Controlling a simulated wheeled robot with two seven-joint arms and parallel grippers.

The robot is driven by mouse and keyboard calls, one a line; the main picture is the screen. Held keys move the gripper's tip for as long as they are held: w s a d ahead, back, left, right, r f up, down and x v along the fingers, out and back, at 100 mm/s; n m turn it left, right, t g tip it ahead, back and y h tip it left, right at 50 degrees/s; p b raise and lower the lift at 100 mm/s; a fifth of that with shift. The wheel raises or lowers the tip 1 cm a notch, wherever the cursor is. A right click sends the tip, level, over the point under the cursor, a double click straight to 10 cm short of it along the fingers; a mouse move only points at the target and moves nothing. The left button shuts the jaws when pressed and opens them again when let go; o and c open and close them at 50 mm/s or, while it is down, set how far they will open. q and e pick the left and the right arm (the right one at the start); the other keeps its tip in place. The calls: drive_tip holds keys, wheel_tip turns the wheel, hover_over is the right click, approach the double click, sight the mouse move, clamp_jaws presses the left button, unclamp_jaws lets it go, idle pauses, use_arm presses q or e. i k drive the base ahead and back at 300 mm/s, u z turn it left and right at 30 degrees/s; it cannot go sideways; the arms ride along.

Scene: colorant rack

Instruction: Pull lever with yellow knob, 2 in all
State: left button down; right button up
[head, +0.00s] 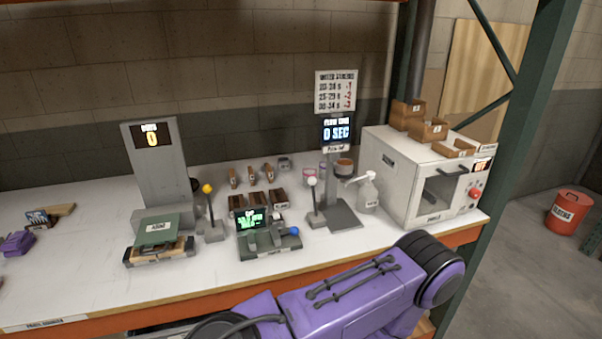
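The lever with the yellow knob (208,188) stands on a small grey base on the bench, left of centre in the head view. Its dark rod looks close to upright, leaning slightly. A grey panel (158,165) just left of it has a display reading 0 in yellow. A green-topped block (157,232) sits in front of that panel. My purple right arm crosses the bottom of the view, below and right of the lever. Neither of my grippers can be made out in this view.
A white-knobbed lever (311,181) stands right, beside a "0 SEC" display (337,131). A control box (268,236) with a green screen sits between the levers. A white oven-like box (420,180) stands at the right end. Purple items (18,243) lie far left. The left front bench is clear.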

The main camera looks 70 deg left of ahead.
sight(207, 188)
drive_tip(key=z, duration=0.4)
drive_tip(key=k, duration=1.55)
drive_tip(key=u, duration=1.45)
drive_tip(key=i, duration=0.55)
